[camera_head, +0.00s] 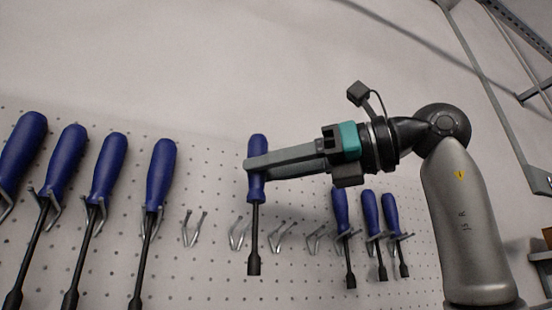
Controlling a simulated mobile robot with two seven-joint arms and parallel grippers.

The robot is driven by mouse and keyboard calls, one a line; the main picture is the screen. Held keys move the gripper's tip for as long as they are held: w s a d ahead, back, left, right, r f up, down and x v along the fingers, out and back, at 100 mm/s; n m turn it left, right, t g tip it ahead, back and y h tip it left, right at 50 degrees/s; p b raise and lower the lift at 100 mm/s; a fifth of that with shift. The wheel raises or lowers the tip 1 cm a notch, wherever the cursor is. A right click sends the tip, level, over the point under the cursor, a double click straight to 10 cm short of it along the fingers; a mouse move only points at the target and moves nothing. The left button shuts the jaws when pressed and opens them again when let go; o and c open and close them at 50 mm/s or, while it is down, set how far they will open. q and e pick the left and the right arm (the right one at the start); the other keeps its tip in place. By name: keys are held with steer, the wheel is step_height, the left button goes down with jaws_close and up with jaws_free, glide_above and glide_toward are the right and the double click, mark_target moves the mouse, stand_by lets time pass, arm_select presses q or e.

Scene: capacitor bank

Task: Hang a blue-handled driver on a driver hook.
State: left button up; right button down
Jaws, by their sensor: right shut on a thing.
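A blue-handled driver (257,217) hangs upright, shaft down, in my right gripper (257,163). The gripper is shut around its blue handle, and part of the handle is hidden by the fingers. The driver is in front of the pegboard (205,280), between two empty driver hooks, one just left of its shaft (238,235) and one just right (283,237). How far it is from the board I cannot tell. Another empty hook (194,229) is farther left, and one (316,240) farther right. My left gripper is not in view.
Several blue-handled drivers hang on hooks at the left, the nearest to the gap being one driver (158,190). Three more hang at the right, partly below my right arm, such as one driver (341,220). A metal shelf frame (505,105) stands at the far right. The wall above is clear.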

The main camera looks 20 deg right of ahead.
steer(key=w, duration=0.4)
steer(key=w+f+p, duration=0.1)
steer(key=w, duration=0.1)
steer(key=shift+w+a, duration=0.1)
steer(key=shift+w, duration=0.05)
steer(key=shift+f, duration=0.1)
stand_by(0.4)
steer(key=shift+w, duration=0.1)
